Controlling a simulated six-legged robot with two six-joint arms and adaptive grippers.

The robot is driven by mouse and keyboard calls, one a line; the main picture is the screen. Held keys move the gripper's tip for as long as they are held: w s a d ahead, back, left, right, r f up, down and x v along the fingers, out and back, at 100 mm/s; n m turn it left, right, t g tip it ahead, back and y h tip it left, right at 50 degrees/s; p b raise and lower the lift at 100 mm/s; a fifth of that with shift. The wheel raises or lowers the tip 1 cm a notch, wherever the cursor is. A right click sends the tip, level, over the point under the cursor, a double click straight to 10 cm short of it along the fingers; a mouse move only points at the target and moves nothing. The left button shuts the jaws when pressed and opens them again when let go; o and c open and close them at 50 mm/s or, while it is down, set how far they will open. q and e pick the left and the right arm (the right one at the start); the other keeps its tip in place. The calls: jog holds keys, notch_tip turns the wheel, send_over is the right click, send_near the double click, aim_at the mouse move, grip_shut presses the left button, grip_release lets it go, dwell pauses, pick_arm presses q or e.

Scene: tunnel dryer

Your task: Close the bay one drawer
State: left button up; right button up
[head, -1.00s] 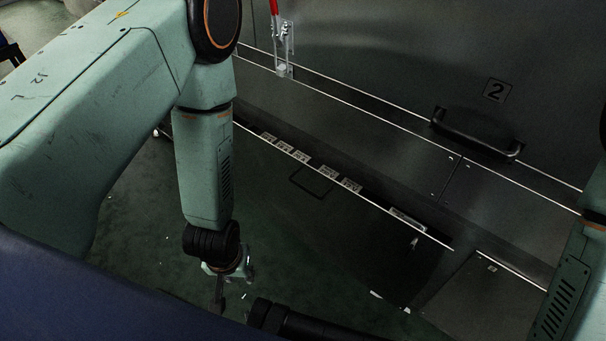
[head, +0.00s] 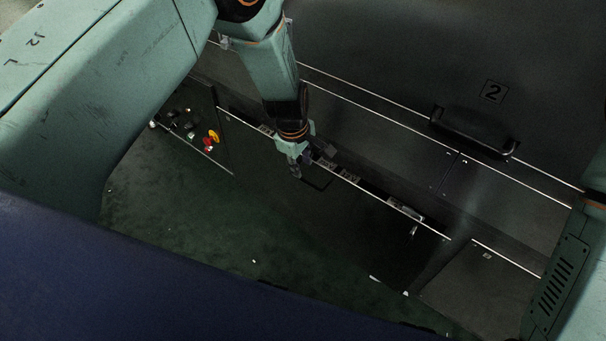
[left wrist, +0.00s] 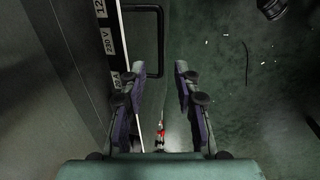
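The bay one drawer (head: 365,235) stands out from the dark cabinet in the head view. A gap with several white labels shows behind its pale top edge. Its black bar handle (head: 318,182) is partly hidden by my left gripper (head: 303,165). In the left wrist view the handle (left wrist: 160,40) lies just beyond the fingertips, and the labels show along the left. My left gripper (left wrist: 160,78) is open and empty, with its two fingers apart, close to the drawer front. My right gripper is out of view in the head view; only part of that arm shows at the right edge.
A panel with red and yellow knobs (head: 210,137) is left of the drawer. A door marked 2 has a black handle (head: 474,132) above right. Another low front (head: 490,285) stands to the right. The green floor (head: 190,215) before the drawer is mostly clear, with small scraps.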

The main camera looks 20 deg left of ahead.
aim_at(304, 180)
pick_arm(q)
jog(key=f, duration=0.2)
jog(key=f+b, duration=0.1)
jog(key=f, duration=0.1)
jog(key=w+f+b, duration=0.1)
jog(key=f, duration=0.1)
jog(key=shift+d+f, duration=0.2)
grip_shut()
dwell(0.7)
grip_release()
